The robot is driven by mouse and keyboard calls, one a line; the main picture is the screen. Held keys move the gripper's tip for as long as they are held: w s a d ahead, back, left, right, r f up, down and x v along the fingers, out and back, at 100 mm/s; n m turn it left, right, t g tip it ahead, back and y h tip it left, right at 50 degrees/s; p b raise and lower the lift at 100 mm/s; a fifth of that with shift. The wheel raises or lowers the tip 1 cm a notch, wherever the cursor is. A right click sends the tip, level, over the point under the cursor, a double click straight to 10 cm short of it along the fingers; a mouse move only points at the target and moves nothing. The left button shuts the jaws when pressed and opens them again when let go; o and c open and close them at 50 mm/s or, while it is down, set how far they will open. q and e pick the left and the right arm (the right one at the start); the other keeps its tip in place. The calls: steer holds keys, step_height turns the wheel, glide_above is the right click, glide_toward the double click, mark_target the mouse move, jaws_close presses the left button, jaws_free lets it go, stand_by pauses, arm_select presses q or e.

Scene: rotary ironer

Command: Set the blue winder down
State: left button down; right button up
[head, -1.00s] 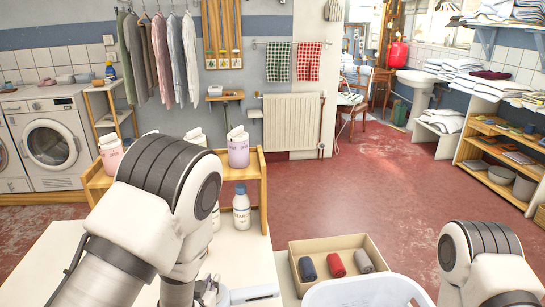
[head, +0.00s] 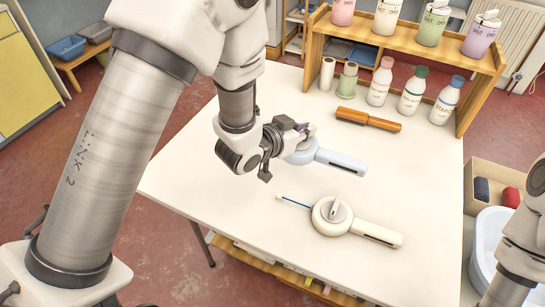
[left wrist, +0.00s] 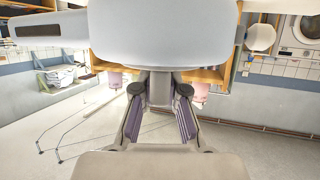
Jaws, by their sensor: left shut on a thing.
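The blue winder (head: 342,162) is pale blue, with a round body and a straight handle pointing right. It is over the white table (head: 230,195), behind a cream winder (head: 376,234). My left gripper (head: 298,130) is shut on the blue winder at its round end, and the gripper partly hides that end. In the left wrist view, a large pale body (left wrist: 165,30), which I take for the winder, fills the top, just beyond my left fingers (left wrist: 160,90). I cannot tell whether the winder touches the table. My right gripper is out of view.
A white basket (head: 484,250) stands to the right.

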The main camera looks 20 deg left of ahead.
arm_select(q)
steer(key=f, duration=0.9)
steer(key=shift+w+d+f, duration=0.15)
steer(key=shift+d+f, duration=0.05)
steer(key=shift+f, duration=0.05)
steer(key=shift+f+b, duration=0.1)
steer(key=shift+b, duration=0.3)
steer(key=c, duration=1.2)
jaws_free()
